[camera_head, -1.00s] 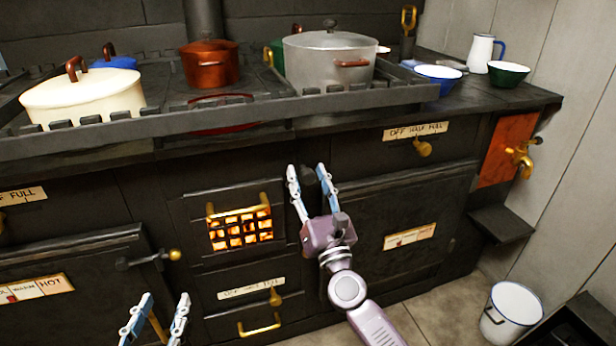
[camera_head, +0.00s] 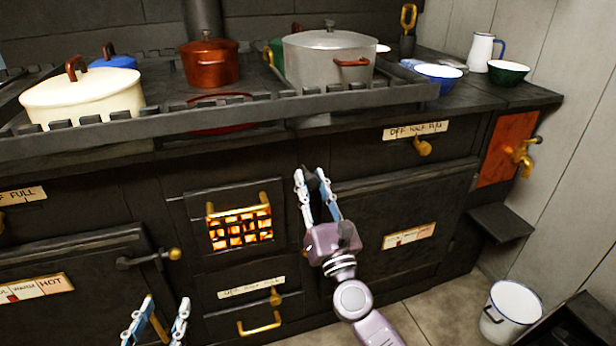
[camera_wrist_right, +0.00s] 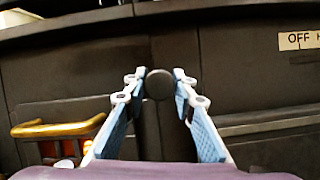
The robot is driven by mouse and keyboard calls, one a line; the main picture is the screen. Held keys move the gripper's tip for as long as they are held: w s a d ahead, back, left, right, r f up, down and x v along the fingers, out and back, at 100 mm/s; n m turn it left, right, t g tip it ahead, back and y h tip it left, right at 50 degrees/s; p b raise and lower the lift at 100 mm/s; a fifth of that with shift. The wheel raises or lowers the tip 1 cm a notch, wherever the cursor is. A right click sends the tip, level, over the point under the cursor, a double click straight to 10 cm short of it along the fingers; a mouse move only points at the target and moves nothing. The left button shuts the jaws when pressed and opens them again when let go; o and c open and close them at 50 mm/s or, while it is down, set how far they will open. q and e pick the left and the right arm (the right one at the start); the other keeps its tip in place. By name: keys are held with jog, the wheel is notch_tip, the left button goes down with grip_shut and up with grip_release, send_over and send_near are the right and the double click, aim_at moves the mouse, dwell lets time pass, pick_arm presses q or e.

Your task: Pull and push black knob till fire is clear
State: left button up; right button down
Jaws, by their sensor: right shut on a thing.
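The black knob (camera_wrist_right: 159,84) shows in the right wrist view as a dark round disc on the stove front, between my right fingertips. In the head view the black knob (camera_head: 311,178) is small, dark and partly hidden by the fingers. My right gripper (camera_head: 312,174) is shut on it. The fire grate (camera_head: 240,228) with a brass handle sits left of the knob and glows orange and yellow behind its bars.
Pots, including a cream pot (camera_head: 85,98) and a grey pot (camera_head: 328,70), stand on the railed stove top. Oven doors flank the grate, with a latch (camera_head: 150,258) jutting out at left. A white bucket (camera_head: 511,310) stands on the floor at right.

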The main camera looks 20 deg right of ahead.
aim_at(312, 179)
jog(key=s, duration=0.4)
jog(key=shift+s, duration=0.25)
jog(key=c, duration=1.6)
grip_release()
jog(key=v, duration=1.2)
